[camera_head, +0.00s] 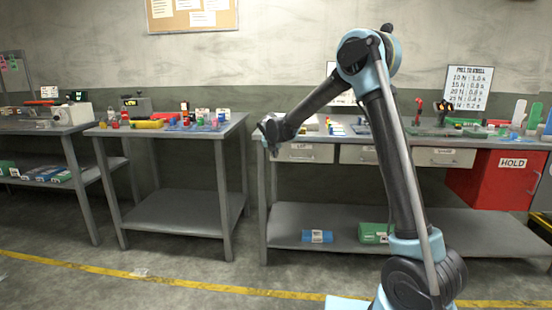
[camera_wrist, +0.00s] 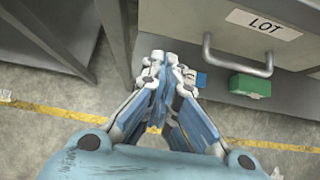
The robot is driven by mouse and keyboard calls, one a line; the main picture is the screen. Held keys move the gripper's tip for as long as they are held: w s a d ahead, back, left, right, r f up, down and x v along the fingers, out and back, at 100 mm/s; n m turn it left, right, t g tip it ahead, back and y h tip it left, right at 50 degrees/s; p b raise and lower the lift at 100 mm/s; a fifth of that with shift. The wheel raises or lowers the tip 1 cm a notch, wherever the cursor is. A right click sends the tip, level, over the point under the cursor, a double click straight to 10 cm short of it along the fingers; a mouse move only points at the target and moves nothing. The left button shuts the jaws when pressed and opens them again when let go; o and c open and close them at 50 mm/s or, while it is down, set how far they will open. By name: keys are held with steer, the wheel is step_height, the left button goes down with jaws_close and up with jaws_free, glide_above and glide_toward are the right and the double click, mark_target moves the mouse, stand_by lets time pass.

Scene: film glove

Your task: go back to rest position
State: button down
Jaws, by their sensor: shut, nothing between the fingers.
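My gripper (camera_wrist: 165,65) is shut in the wrist view, its fingertips together and nothing between them. It points down in front of the long workbench, beside a drawer with a LOT label (camera_wrist: 264,25) and a metal handle. In the head view my arm rises from the lower right, bends at the top and reaches left. Its end (camera_head: 272,133) is at the left corner of the long workbench (camera_head: 450,141), close to the drawer fronts.
A smaller table (camera_head: 165,131) with small coloured items stands left of the workbench, with a gap between. A red HOLD cabinet (camera_head: 492,182) is at right. Floor with a yellow line (camera_head: 130,272) is clear.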

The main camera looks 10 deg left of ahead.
steer(key=v, duration=0.5)
steer(key=s+d+r+m+g+h, duration=0.1)
steer(key=s+d+m, duration=0.45)
steer(key=d, duration=0.65)
steer(key=s+d+r+m+g, duration=0.1)
steer(key=s+d+m, duration=0.45)
steer(key=d, duration=0.55)
steer(key=s+d+r+m+g+h, duration=0.1)
steer(key=s+d+m, duration=0.45)
steer(key=d, duration=0.65)
steer(key=s+d+f+m+g, duration=0.1)
steer(key=s+d+f+m, duration=0.2)
steer(key=s+d+m, duration=0.4)
steer(key=s+d+f+m+g, duration=0.15)
steer(key=s+d+m, duration=0.25)
steer(key=s, duration=0.5)
steer(key=s+d+f+m+g+y, duration=0.1)
steer(key=s+d+f+m, duration=0.2)
steer(key=s+f+m, duration=0.6)
steer(key=s, duration=0.5)
steer(key=shift+d+f+m, duration=0.2)
steer(key=shift+f+m, duration=0.15)
steer(key=shift+f, duration=0.05)
steer(key=shift+a, duration=0.1)
